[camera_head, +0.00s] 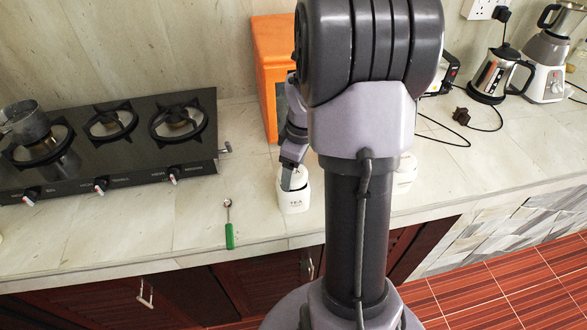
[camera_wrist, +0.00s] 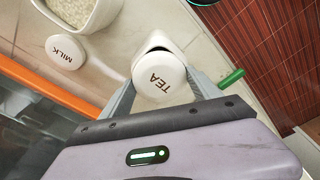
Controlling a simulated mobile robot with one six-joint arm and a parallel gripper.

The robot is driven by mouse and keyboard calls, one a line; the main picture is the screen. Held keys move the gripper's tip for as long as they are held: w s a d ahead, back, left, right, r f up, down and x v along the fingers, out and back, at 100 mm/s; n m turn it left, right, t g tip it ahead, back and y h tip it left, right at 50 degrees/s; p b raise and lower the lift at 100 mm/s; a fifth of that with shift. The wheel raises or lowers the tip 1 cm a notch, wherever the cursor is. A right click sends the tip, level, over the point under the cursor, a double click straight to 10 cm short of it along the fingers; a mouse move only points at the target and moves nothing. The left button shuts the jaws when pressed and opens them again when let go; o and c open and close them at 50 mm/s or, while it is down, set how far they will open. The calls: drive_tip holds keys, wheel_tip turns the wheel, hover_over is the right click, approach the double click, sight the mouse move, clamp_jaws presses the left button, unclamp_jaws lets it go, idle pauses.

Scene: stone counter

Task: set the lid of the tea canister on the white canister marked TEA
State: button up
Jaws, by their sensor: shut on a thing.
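The white canister marked TEA (camera_head: 294,202) stands upright on the counter, left of my arm. It also shows in the wrist view (camera_wrist: 152,40), partly hidden behind the lid. My gripper (camera_wrist: 162,86) is shut on the round white lid marked TEA (camera_wrist: 158,76), with one finger on each side. The lid is over the canister mouth. A dark gap shows at one side of the rim, so the mouth is not fully covered in this view. I cannot tell whether lid and rim touch. In the head view my gripper (camera_head: 292,177) is right at the canister top.
A lid marked MILK (camera_wrist: 65,52) lies on the counter near an open white container (camera_wrist: 104,12) with pale contents. A green-handled spoon (camera_head: 229,234) lies left of the canister. A black stove (camera_head: 75,160) is at left, an orange box (camera_head: 270,60) behind. Bare counter lies between.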

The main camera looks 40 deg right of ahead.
sight(298, 175)
drive_tip(key=shift+f+b, duration=0.5)
drive_tip(key=shift+f, duration=0.15)
drive_tip(key=o, duration=1.1)
drive_tip(key=shift+r, duration=0.1)
drive_tip(key=r+p, duration=0.6)
drive_tip(key=r, duration=0.1)
drive_tip(key=s+r+p, duration=0.1)
drive_tip(key=r+p, duration=0.2)
drive_tip(key=shift+s+d+r, duration=0.1)
drive_tip(key=shift+d+r, duration=0.15)
drive_tip(key=shift+r, duration=0.15)
